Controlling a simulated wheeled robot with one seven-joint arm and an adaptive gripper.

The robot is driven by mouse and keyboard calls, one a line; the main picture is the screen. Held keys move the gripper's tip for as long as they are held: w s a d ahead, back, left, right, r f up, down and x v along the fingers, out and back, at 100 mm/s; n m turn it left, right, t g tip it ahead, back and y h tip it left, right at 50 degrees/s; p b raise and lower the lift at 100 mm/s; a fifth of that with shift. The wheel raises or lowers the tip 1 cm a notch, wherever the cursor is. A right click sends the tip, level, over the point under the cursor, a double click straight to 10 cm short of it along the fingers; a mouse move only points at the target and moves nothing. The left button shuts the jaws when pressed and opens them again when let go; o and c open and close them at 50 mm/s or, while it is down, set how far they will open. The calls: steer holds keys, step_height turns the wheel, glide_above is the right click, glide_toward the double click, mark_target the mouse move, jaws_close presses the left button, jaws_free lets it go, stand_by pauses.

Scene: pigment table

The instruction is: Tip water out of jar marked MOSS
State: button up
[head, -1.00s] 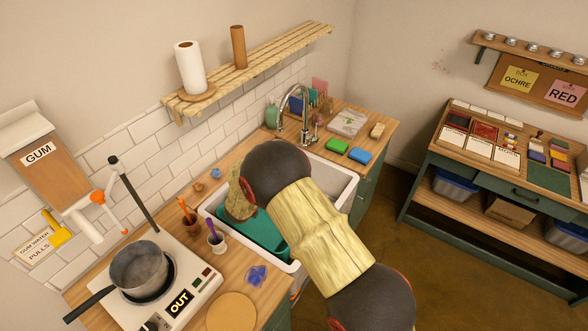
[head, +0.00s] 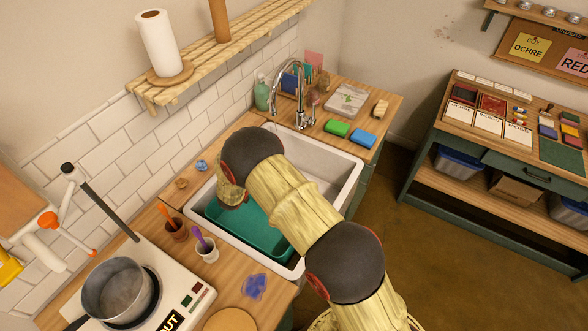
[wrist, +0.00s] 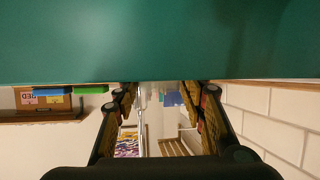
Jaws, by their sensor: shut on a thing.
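My gripper (wrist: 160,95) is over the sink (head: 345,165), mostly hidden behind my arm in the head view. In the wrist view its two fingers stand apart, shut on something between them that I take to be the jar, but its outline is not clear. No MOSS label can be read in either view. A teal tray-like thing (head: 275,242) lies in the left part of the sink, just below my gripper. A wide teal surface (wrist: 120,40) also fills the top of the wrist view, close to the fingertips.
The tap (head: 297,100) stands at the back of the sink. Green (head: 337,128) and blue (head: 363,140) blocks lie right of it. A brown pot (head: 177,232), a white cup (head: 208,252) and a hotplate with a pan (head: 118,288) stand at left. A shelf (head: 215,50) hangs above.

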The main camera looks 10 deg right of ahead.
steer(key=shift+d, duration=0.15)
steer(key=b, duration=0.1)
steer(key=s+d+m+y+b, duration=0.1)
steer(key=d+m+b, duration=0.1)
steer(key=shift+s+d+r+t+y+b, duration=0.2)
steer(key=shift+r+t+y+b, duration=0.1)
steer(key=shift+t+b, duration=0.1)
steer(key=s+d+r+m+t+y+b, duration=0.2)
steer(key=m+b, duration=0.6)
steer(key=b, duration=0.7)
steer(key=shift+s+d+r+t+y, duration=0.2)
steer(key=shift+s+d+t+y, duration=0.25)
steer(key=shift+d+t+y, duration=1)
steer(key=shift+s+d+m+g+h, duration=0.1)
steer(key=shift+d+m+g+h, duration=0.2)
steer(key=shift+d+g, duration=0.2)
steer(key=shift+d+f+m+b, duration=0.15)
steer(key=shift+m+b, duration=0.15)
steer(key=shift+b, duration=0.7)
steer(key=m+t+b, duration=0.1)
steer(key=b, duration=0.2)
steer(key=shift+s+d, duration=0.1)
steer(key=shift+d, duration=0.05)
